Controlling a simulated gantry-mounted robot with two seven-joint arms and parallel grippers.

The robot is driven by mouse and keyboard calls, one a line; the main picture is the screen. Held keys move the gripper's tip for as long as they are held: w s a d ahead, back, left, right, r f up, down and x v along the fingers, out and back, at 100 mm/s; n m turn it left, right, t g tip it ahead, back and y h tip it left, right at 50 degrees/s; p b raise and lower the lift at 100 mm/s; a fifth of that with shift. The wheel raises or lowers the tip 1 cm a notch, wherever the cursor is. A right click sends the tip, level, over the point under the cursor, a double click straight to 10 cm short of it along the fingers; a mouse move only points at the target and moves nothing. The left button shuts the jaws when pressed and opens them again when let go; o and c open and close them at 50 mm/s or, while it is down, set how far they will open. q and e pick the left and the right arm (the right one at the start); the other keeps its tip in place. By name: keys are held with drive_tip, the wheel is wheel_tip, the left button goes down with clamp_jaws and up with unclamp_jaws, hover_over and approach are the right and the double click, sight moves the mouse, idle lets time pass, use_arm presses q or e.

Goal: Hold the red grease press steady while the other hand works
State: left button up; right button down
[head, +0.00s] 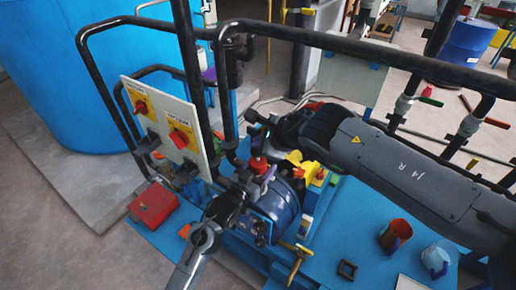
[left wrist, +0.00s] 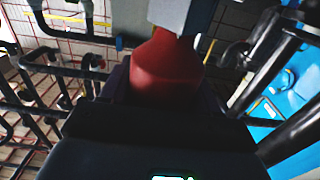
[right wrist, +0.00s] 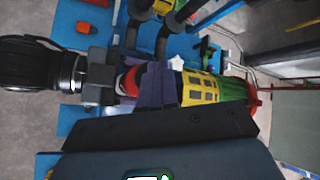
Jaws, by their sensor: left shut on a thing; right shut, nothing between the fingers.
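My left gripper (head: 256,178) is shut on the press from below and in front. In the left wrist view the press (left wrist: 165,68) is a large red tapered shape rising between the dark fingers, with a grey block above it. My right gripper (head: 268,145) is shut and empty, just above and behind the press. In the right wrist view its purple fingers (right wrist: 158,88) partly hide a red shape, probably the press (right wrist: 131,80).
A panel with red switches (head: 168,130) stands at the left, beside black pipe rails (head: 188,75). A red box (head: 153,204) lies in front of it. A yellow-handled valve (head: 297,254) sits in front.

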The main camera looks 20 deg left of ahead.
drive_tip(key=shift+f, duration=1.1)
idle(0.5)
drive_tip(key=shift+r, duration=1.75)
drive_tip(key=shift+r, duration=0.15)
drive_tip(key=shift+r, duration=2.35)
